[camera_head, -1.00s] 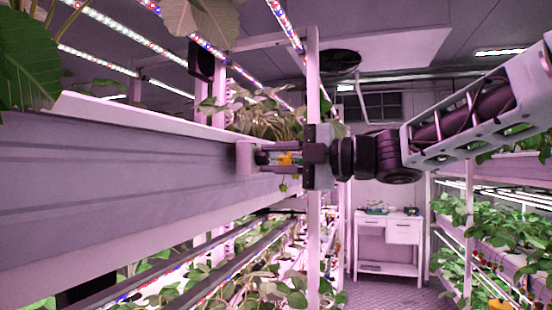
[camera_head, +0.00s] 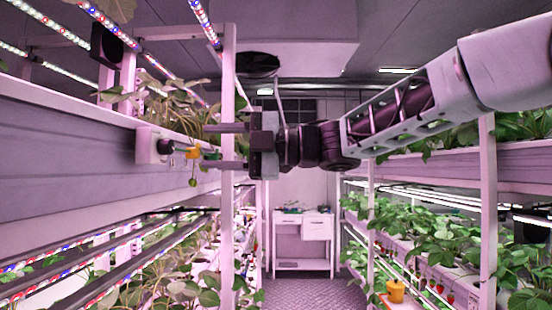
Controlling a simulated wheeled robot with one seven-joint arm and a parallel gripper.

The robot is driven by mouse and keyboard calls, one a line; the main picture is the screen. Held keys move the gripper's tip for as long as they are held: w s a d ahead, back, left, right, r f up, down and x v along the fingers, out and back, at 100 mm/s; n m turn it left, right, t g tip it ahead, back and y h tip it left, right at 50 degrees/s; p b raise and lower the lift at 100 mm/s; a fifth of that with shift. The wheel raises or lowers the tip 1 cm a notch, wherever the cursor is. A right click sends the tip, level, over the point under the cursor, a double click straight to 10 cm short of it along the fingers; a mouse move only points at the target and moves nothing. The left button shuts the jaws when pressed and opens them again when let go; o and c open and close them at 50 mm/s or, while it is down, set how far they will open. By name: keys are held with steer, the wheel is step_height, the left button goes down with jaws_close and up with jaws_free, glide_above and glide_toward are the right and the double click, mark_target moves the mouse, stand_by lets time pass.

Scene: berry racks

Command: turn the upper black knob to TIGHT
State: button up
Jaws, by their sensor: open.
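A pale box (camera_head: 147,146) is fixed to the side of the left rack's white gutter. A dark, roughly round knob (camera_head: 166,147) sticks out from its right face. Only one black knob is clear, and its pointer and any TIGHT marking are too small to read. Beside it are a small yellow-orange part (camera_head: 192,152) and a green part. My gripper (camera_head: 208,147) is to the right of these, its two fingers pointing left, one above the other. It is open, with a clear gap between the fingers and the knob, and holds nothing.
A white upright post (camera_head: 228,210) stands by my fingers. Leafy plants (camera_head: 190,105) grow above the gutter. A white table (camera_head: 303,240) stands at the far end. The aisle floor is clear.

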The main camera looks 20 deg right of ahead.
steer(key=b+v, duration=0.3)
steer(key=v, duration=0.7)
steer(key=shift+d, duration=0.25)
steer(key=w+a+f+m+t+h, duration=0.55)
steer(key=f+m+t, duration=0.2)
steer(key=m, duration=0.45)
step_height(320, 180, down, 12)
steer(key=s+m+g+h, duration=0.1)
steer(key=m+h, duration=0.3)
steer(key=m, duration=0.1)
steer(key=s+f+m+g+h, duration=0.45)
steer(key=s+f+g, duration=0.25)
steer(key=s+f, duration=0.95)
steer(key=s+d+f+g+h, duration=0.2)
steer(key=s+f+g, duration=0.3)
steer(key=s, duration=0.7)
step_height(320, 180, down, 2)
steer(key=shift+s+f+m+g, duration=0.15)
steer(key=shift+s+m+g, duration=0.2)
steer(key=shift+m, duration=0.1)
steer(key=shift+d, duration=0.1)
